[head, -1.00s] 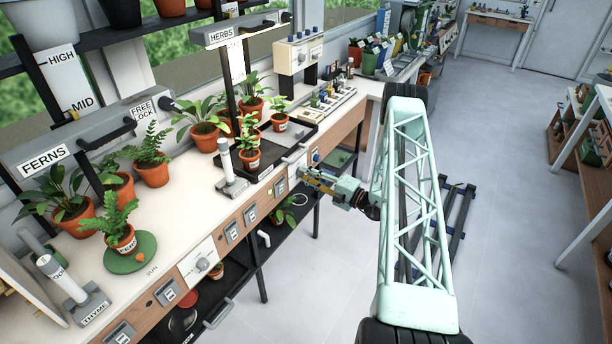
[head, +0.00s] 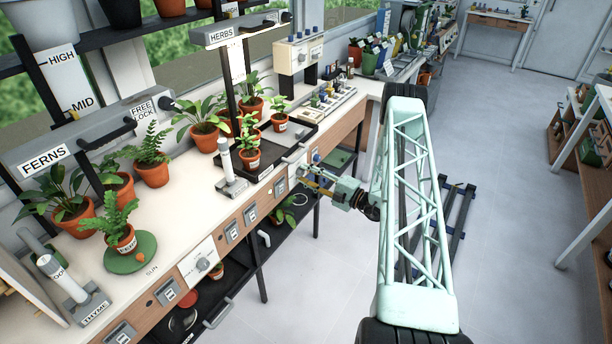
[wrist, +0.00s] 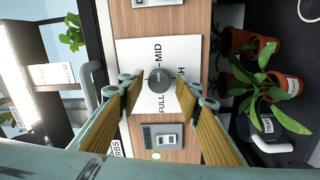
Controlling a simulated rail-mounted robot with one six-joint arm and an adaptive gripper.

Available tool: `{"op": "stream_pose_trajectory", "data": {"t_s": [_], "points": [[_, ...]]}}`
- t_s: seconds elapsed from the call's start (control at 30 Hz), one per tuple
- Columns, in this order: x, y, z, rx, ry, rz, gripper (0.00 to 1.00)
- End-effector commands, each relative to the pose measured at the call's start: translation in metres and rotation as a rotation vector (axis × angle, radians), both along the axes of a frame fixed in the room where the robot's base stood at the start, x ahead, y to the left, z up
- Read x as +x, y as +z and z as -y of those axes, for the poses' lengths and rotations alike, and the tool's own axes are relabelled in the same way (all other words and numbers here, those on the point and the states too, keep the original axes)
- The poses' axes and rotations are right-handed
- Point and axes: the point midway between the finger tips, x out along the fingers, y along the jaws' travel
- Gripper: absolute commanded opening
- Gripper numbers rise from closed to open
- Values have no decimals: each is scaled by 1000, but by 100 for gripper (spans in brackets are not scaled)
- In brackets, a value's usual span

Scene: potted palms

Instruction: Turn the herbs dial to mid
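The herbs dial (wrist: 159,82) is a dark round knob on a white plate (wrist: 137,57) in the wrist view. The printed words MID and FULL show near it, with another label partly hidden by the right finger. I cannot tell surely where the knob points. My gripper (wrist: 160,92) is open, with one yellow finger on each side of the knob and a visible gap to it. In the head view my gripper (head: 308,176) is at the bench's front edge, and the knob cannot be made out there.
A switch labelled HERBS (wrist: 169,141) sits below the dial in the wrist view. Potted plants (wrist: 264,85) stand to its right. In the head view another dial (head: 204,263) is on the bench front. Open floor (head: 335,265) lies right of the bench.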

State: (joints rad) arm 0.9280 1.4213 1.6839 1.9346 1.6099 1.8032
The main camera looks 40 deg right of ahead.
Motion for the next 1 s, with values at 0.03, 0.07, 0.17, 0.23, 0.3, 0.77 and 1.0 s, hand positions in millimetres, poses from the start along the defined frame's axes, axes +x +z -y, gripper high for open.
{"op": "stream_pose_trajectory", "data": {"t_s": [0.03,0.07,0.17,0.23,0.3,0.77,1.0], "points": [[0,0,0,0,0,0,34],[0,0,0,-1,0,0,34],[0,0,0,-1,0,1,34],[0,1,0,-1,0,1,34],[0,1,0,-1,0,1,34],[-22,-1,8,-1,-2,1,34],[-50,-2,15,0,-3,-1,34]]}}
